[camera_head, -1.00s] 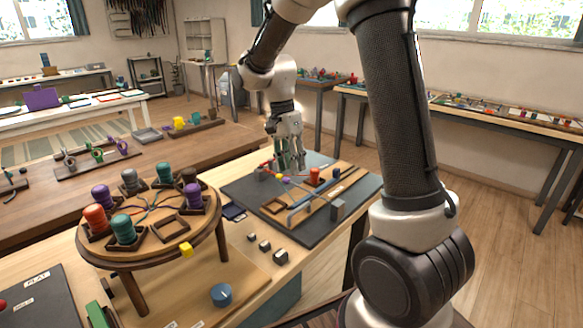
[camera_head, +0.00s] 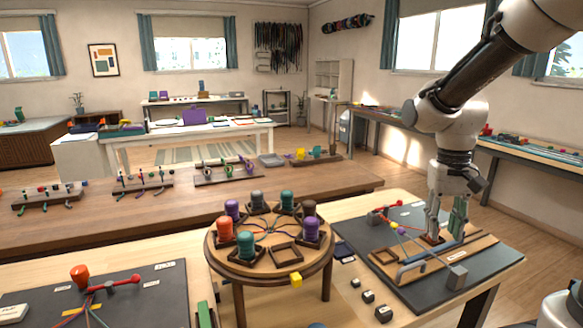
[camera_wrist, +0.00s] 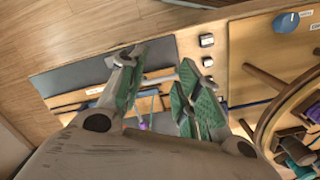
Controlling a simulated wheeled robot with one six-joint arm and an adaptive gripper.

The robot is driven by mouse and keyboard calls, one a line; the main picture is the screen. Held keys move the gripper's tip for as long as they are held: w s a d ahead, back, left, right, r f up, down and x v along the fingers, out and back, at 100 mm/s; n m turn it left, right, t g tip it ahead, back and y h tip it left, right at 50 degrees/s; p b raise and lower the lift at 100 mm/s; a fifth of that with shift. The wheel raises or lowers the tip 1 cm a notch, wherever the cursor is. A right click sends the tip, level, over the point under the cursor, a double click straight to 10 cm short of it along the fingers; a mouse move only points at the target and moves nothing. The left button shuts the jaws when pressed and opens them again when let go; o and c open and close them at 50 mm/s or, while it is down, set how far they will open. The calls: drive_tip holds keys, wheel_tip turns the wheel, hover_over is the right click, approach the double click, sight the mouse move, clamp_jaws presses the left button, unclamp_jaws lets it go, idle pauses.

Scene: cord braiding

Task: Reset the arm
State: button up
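My gripper (camera_head: 446,222) hangs over the right side of the dark braiding board (camera_head: 425,292) in the head view, pointing down. In the wrist view my gripper (camera_wrist: 160,85) has its green-padded fingers spread apart with nothing between them. The board carries wooden rails, a grey bar (camera_head: 425,265) and a grey block (camera_head: 457,277). The orange bobbin on the board is mostly hidden behind the fingers. Whether the fingertips touch anything cannot be told.
A round braiding stand (camera_head: 218,262) with several coloured bobbins and a yellow clip (camera_head: 296,280) stands left of the board. Small metal blocks (camera_head: 368,296) lie between them. A long wooden table (camera_head: 110,220) runs behind. Another dark board (camera_head: 135,300) lies front left.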

drive_tip(key=s+d+r+n+t, duration=0.1)
drive_tip(key=s+r+t, duration=0.1)
drive_tip(key=s+r, duration=0.2)
drive_tip(key=s+d+r+t, duration=0.2)
drive_tip(key=s+r+t, duration=0.1)
drive_tip(key=s, duration=0.5)
drive_tip(key=shift+s+d+r+n, duration=0.25)
drive_tip(key=shift+s+r+n, duration=0.15)
drive_tip(key=shift+r, duration=0.1)
